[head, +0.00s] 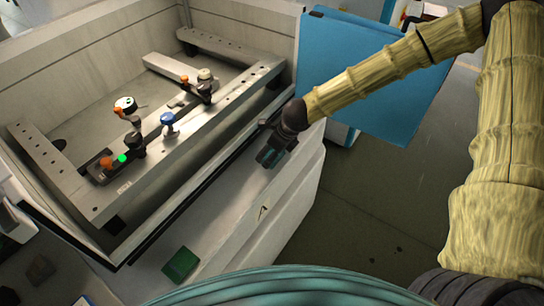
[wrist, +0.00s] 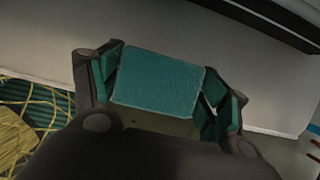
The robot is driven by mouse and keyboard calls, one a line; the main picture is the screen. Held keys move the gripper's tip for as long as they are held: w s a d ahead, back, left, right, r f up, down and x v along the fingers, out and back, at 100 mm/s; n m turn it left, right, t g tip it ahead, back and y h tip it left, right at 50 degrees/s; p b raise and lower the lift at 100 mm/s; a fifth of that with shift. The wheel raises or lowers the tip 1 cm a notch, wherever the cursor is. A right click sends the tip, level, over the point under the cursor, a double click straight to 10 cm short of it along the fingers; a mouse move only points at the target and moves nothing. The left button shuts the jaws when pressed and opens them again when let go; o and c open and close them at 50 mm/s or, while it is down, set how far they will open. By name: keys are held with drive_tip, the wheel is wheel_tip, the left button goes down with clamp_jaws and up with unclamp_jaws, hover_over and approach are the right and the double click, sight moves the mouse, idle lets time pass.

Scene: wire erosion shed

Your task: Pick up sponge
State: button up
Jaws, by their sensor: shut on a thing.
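The sponge (wrist: 157,82) is a teal, rough-faced rectangular block with a duller yellowish side below. In the wrist view it sits between the two fingers of my gripper (wrist: 160,92), which is shut on it. In the head view my gripper (head: 273,156) points down at the edge of the white ledge, near the right end of the machine tank. There the sponge is hard to tell from the teal finger pads. Whether it touches the ledge is not clear.
A dark green block (head: 181,264) lies on the white ledge (head: 224,212). The open tank behind holds a metal frame (head: 232,94) with clamps and knobs. A blue panel (head: 375,70) stands behind my arm. Grey floor (head: 385,190) is clear at right.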

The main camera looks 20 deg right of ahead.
drive_tip(key=s+a+r+b, duration=0.1)
drive_tip(key=s+a+b, duration=0.1)
drive_tip(key=s, duration=0.5)
drive_tip(key=s+a+r+b, duration=0.1)
drive_tip(key=s+a+b, duration=0.1)
drive_tip(key=s, duration=0.6)
drive_tip(key=shift+s+a, duration=0.2)
drive_tip(key=shift+a, duration=0.05)
drive_tip(key=o, duration=0.3)
drive_tip(key=c, duration=0.3)
drive_tip(key=shift+d, duration=0.1)
drive_tip(key=shift+c, duration=0.2)
